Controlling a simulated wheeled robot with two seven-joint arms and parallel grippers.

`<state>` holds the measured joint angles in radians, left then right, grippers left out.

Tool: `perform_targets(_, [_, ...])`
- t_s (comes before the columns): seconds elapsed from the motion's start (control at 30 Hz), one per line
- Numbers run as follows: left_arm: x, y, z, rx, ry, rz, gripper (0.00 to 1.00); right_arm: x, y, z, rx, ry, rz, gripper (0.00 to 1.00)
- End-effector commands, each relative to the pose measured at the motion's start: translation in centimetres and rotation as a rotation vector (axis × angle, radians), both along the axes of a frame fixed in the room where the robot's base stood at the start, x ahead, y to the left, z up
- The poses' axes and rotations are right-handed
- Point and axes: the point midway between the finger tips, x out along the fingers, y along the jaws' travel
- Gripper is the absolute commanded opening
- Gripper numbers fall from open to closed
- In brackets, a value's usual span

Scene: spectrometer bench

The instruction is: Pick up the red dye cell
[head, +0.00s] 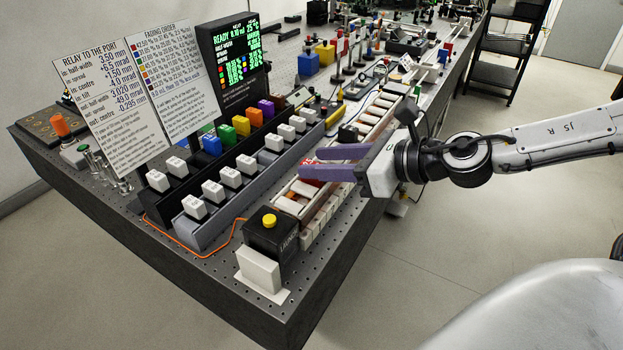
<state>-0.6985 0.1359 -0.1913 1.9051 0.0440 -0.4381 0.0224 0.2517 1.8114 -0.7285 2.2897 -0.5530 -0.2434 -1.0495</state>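My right gripper (310,163) reaches in from the right, over the front rail of the bench. Its two purple fingers are apart, one above the other in the picture, pointing left. A small red patch shows at the fingertips, partly hidden by the fingers; I cannot tell whether it is the red dye cell. A row of coloured cells stands behind the white-capped rows: blue (211,145), green (226,135), yellow (241,127), orange (254,118) and purple (266,109). No red one shows clearly in that row. My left gripper is out of view.
White-capped blocks (231,177) stand in rows on the bench (150,262). A black box with a yellow button (270,222) stands at the near corner. Two printed boards (112,105) and a dark display (234,60) stand behind. Optics crowd the far end.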

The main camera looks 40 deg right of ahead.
Motion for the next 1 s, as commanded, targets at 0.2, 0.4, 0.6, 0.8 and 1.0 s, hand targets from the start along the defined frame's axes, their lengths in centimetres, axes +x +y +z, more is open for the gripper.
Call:
perform_targets(0.2, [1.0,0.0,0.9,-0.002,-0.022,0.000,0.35,0.7,0.2,-0.4,0.004,0.002,-0.006,0.39])
perform_targets(0.4, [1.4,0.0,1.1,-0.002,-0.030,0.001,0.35,1.0,0.5,-0.7,0.004,0.003,-0.005,0.39])
perform_targets(0.6, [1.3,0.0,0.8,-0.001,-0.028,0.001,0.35,1.7,1.1,-1.2,0.007,0.006,-0.006,0.39])
perform_targets(0.8, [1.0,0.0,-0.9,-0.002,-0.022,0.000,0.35,2.5,1.5,-1.9,0.000,0.003,-0.007,0.39])
perform_targets(1.0, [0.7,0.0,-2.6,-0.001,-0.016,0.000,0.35,3.6,2.0,-2.5,-0.003,0.004,-0.007,0.39])
